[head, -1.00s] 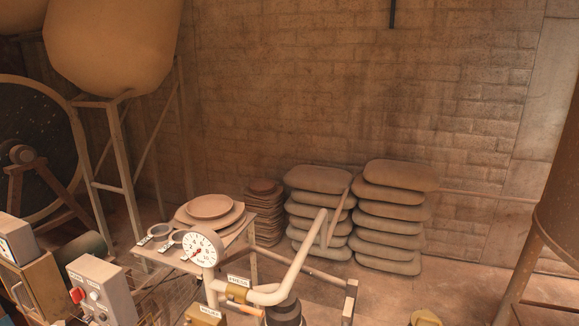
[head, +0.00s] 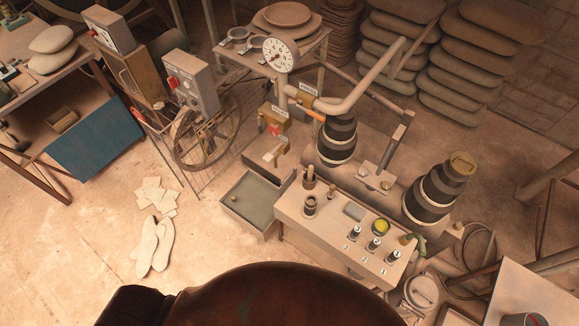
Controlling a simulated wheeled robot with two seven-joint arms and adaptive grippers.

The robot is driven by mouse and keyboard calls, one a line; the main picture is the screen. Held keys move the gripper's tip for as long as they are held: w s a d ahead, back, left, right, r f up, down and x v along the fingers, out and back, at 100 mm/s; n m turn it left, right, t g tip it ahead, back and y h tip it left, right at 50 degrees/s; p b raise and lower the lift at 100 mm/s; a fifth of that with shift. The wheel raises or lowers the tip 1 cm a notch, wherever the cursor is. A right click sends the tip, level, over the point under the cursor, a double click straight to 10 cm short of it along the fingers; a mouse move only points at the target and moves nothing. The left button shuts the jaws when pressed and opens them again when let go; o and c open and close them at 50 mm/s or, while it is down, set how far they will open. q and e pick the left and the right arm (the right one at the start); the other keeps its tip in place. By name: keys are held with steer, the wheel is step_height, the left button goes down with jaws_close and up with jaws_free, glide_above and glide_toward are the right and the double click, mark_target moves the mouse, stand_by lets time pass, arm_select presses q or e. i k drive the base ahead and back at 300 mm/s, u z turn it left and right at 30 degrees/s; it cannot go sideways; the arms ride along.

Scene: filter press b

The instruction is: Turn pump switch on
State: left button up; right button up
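A light grey control box (head: 198,94) stands on a post at the upper left of the head view. Its front carries a red knob or button (head: 173,83) and smaller pale controls beside it. Which of these is the pump switch, and how it is set, is too small to tell. A round white pressure gauge (head: 281,55) stands to the right of the box, its needle near the low end. Neither of my grippers is in view, and nothing touches the control box.
Papers and pale insoles (head: 153,245) lie on otherwise clear floor.

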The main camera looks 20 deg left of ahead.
mark_target(172, 82)
steer(key=u, duration=1.6)
steer(key=k, duration=0.5)
steer(key=u, duration=1.35)
steer(key=i, duration=3.15)
steer(key=z, duration=1.7)
steer(key=i, duration=0.8)
steer(key=z, duration=0.85)
